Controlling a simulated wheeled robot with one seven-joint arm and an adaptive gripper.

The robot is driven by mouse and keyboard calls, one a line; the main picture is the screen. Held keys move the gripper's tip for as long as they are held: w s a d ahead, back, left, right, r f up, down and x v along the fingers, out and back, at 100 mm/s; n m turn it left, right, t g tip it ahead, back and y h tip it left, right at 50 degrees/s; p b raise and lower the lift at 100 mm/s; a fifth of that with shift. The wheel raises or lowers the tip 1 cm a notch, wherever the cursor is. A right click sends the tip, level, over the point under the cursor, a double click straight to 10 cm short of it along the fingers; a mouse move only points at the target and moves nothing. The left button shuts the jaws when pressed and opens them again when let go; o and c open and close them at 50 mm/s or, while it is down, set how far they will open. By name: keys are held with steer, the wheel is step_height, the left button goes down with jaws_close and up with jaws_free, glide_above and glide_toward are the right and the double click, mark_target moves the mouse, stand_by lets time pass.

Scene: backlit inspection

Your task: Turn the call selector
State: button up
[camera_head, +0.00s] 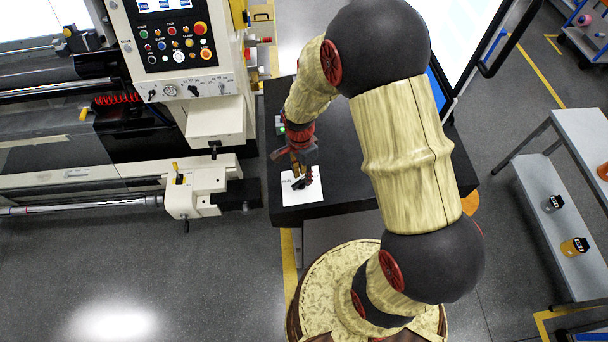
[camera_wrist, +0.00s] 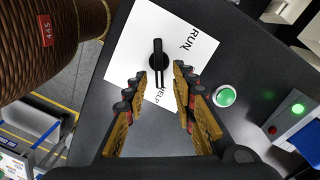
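The call selector is a black knob with a narrow bar handle (camera_wrist: 157,58). It is mounted on a white card (camera_wrist: 125,52) printed RUN and HELP. In the wrist view its bar runs roughly up and down the picture, with its lower end near HELP. The card also shows in the head view (camera_head: 289,199) on the dark tabletop, where my gripper (camera_head: 302,180) covers much of it. In the wrist view my gripper (camera_wrist: 160,76) is open, its fingertips apart and pointing at the knob's lower part. I cannot tell whether they touch it.
A round green button (camera_wrist: 225,96) is right of the card, and a grey box with a lit green lamp (camera_wrist: 297,108) is farther right. A brown ribbed cylinder marked 445 (camera_wrist: 45,40) is at upper left. A machine control panel (camera_head: 170,35) stands left of the table.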

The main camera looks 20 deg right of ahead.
steer(key=shift+f, duration=0.85)
steer(key=shift+s, duration=0.1)
steer(key=c, duration=0.3)
steer(key=c, duration=0.4)
jaws_close()
